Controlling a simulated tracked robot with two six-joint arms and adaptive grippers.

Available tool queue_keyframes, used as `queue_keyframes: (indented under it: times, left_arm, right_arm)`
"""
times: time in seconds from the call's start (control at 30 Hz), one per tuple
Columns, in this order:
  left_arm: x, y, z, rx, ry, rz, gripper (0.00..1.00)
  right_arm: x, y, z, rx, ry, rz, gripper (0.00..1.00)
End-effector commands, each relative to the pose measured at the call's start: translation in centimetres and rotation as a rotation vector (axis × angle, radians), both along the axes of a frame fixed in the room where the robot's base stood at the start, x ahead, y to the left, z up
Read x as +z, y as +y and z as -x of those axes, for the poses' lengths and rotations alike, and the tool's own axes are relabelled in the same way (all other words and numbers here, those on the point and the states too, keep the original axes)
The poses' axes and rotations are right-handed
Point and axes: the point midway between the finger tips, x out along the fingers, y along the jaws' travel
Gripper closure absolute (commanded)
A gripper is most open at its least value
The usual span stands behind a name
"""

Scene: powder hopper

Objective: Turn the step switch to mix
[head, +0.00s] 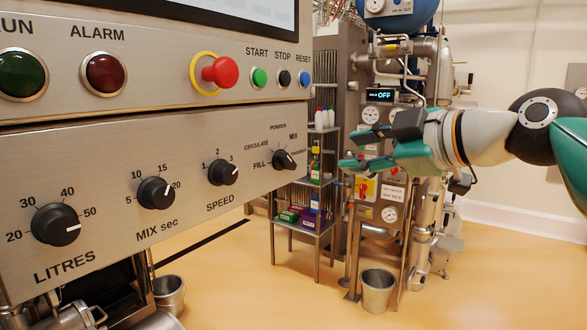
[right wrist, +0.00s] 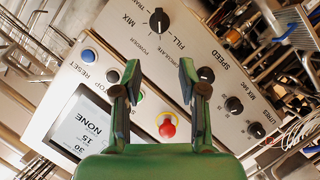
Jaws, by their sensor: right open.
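The step switch (head: 284,160) is a black knob on the right end of the steel panel, with FILL, CIRCULATE, POWDER and MIX lettered around it. Its white mark seems to point to the right, away from FILL; the exact setting is hard to read. The switch also shows near the top of the right wrist view (right wrist: 159,22), beyond the fingertips. My right gripper (head: 358,150) is open and empty, to the right of the panel in the head view and apart from the switch. It also shows open in the right wrist view (right wrist: 159,82). My left gripper is not in view.
The SPEED knob (head: 223,172), MIX sec knob (head: 156,193) and LITRES knob (head: 56,225) sit left of the switch. A red stop button (head: 222,72) juts out above. Behind my gripper stand a shelf rack (head: 305,222), pipework and a bucket (head: 378,291).

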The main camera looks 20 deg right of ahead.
Motion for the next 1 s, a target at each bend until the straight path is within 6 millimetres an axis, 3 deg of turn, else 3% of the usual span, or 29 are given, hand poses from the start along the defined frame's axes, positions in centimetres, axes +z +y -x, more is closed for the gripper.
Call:
queue_keyframes:
  times: [0.23,0.7,1.0]
  left_arm:
    - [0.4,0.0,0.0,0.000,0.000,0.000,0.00]
    - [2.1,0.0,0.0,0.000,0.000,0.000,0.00]
    - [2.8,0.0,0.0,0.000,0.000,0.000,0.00]
  right_arm:
    - [-0.7,1.1,-2.6,0.002,0.002,0.003,0.58]
    - [-3.3,4.6,-11.5,0.001,0.002,0.002,0.58]
    - [-4.3,5.7,-14.5,0.000,0.000,0.001,0.58]
